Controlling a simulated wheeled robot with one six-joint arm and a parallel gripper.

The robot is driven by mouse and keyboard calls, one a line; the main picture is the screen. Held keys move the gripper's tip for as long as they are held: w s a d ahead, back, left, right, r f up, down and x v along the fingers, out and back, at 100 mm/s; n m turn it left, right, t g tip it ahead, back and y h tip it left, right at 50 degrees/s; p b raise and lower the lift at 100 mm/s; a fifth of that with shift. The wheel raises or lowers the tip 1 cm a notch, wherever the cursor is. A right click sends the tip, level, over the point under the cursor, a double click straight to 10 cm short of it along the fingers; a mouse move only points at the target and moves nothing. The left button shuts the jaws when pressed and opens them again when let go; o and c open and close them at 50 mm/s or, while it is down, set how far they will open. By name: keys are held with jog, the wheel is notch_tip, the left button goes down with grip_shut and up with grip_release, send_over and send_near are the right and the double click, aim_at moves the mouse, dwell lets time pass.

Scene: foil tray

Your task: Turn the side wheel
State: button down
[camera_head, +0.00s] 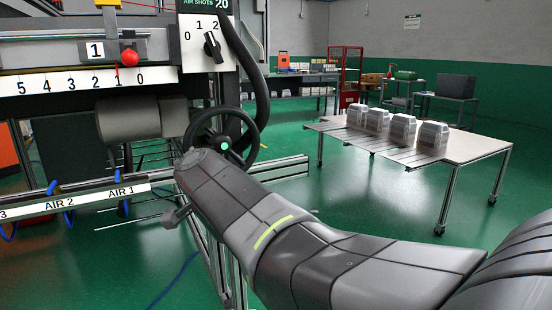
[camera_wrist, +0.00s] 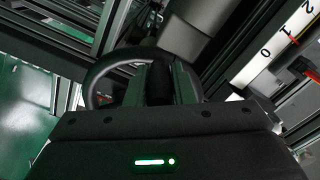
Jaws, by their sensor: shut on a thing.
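The side wheel (camera_head: 262,118) is a black handwheel with spokes and a green-lit hub, on the right side of the machine in the head view. My arm reaches to its lower left, and my gripper's fingers are hidden there behind my arm. In the wrist view the wheel's dark rim (camera_wrist: 97,75) curves behind my gripper (camera_wrist: 160,82). The two fingers stand on either side of a black upright part of the wheel, and my gripper is shut on it. I cannot tell whether that part is a handle or the rim.
The machine carries a scale with a red pointer (camera_head: 118,75), a red knob (camera_head: 130,57), a selector dial (camera_head: 212,46) and an AIR label rail (camera_head: 75,202). A black hose (camera_head: 248,65) hangs close to the wheel. A table (camera_head: 470,150) with several grey castings stands at right.

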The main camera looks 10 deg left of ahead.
jog(key=c, duration=1.3)
grip_release()
jog(key=shift+o, duration=0.2)
jog(key=p+v, duration=0.7)
jog(key=v, duration=0.7)
jog(key=shift+p, duration=0.35)
jog(key=shift+w+a, duration=0.1)
jog(key=shift+w, duration=0.05)
